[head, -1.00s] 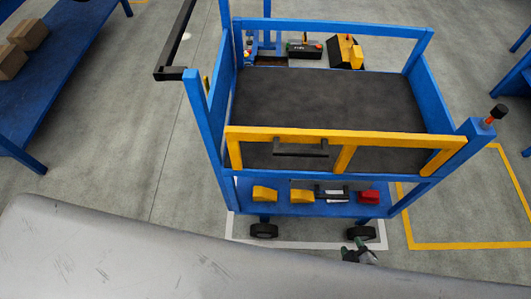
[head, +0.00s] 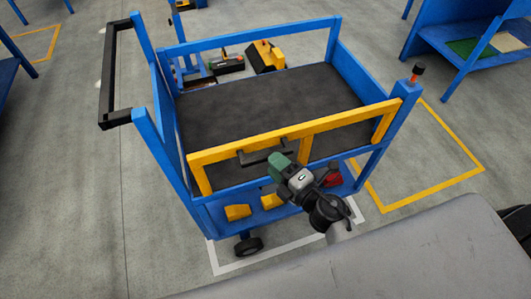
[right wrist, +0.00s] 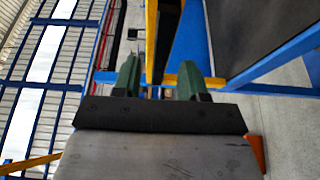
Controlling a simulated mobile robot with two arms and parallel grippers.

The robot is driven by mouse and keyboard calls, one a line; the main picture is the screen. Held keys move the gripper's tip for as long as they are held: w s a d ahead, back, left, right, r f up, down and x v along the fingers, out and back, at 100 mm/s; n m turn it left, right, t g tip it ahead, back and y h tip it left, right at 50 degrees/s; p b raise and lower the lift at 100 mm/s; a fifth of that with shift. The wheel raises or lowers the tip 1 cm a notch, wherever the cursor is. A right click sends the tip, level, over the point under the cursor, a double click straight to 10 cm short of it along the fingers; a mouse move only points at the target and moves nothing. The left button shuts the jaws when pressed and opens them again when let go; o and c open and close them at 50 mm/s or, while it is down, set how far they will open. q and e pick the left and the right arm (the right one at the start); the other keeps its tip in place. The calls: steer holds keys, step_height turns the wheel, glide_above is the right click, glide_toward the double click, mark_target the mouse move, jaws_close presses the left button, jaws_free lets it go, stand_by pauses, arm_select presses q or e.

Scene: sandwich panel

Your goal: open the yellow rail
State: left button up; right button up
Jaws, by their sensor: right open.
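The yellow rail (head: 350,119) runs across the near side of the blue cart, upright, with its posts down to the cart's blue frame. A dark handle (head: 257,156) is fixed on its outer face. My right gripper (head: 279,160) is at the right part of this handle, in front of the rail. In the right wrist view my right gripper (right wrist: 160,64) has its two green fingers spread apart, with the yellow rail (right wrist: 151,40) showing beyond and between them. Whether a finger touches the handle I cannot tell. My left gripper is not in view.
The cart has a dark top deck (head: 270,100) and a blue lower shelf with yellow blocks (head: 238,211) and a red block (head: 333,180). A post with an orange-and-black knob (head: 416,73) stands at the right corner. A black push handle (head: 109,75) juts out left.

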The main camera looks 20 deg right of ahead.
mark_target(267, 155)
steer(key=shift+x, duration=1.9)
jaws_close()
